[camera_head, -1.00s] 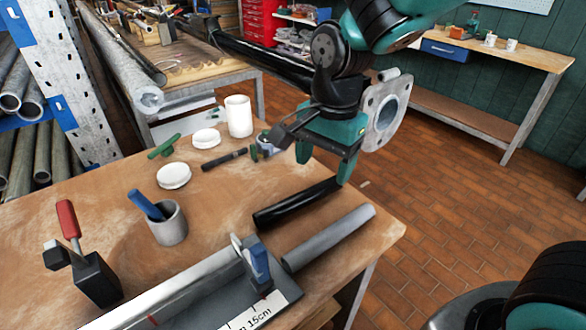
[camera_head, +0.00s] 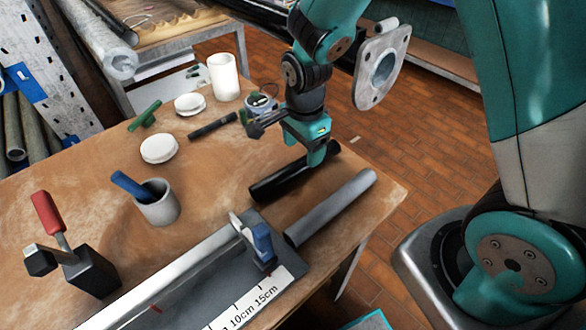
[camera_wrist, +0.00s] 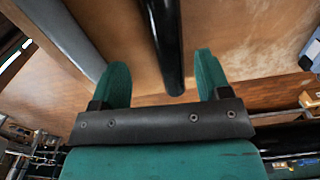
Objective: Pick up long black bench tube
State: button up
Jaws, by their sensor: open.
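The long black tube (camera_head: 275,187) lies on the wooden bench (camera_head: 218,170), slanting toward its right corner. My gripper (camera_head: 318,163) is over the tube's far end, pointing down. In the wrist view the black tube (camera_wrist: 168,40) runs between the two open green fingers (camera_wrist: 161,62), closer to the right finger. Its near end lies between them, with a visible gap on each side. In the head view the fingers hide part of the tube's far end. I cannot tell the exact height of the fingertips above the bench.
A grey tube (camera_head: 330,207) lies beside the black one. A channel fixture with a scale (camera_head: 245,300) is in front. A cup (camera_head: 159,205), white lids and a red-handled clamp (camera_head: 60,225) stand left. A flange plate (camera_head: 383,68) is close beside my arm.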

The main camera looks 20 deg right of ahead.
aim_at(298, 164)
jog(key=shift+w+a+f+p, duration=0.1)
jog(key=shift+a+f+p, duration=0.05)
jog(key=shift+f, duration=0.9)
jog(key=shift+a+f+p, duration=0.2)
jog(key=shift+f, duration=0.8)
jog(key=shift+w+a+f+p, duration=0.1)
jog(key=shift+a+f+p, duration=0.05)
jog(key=shift+f, duration=0.9)
jog(key=c, duration=1.1)
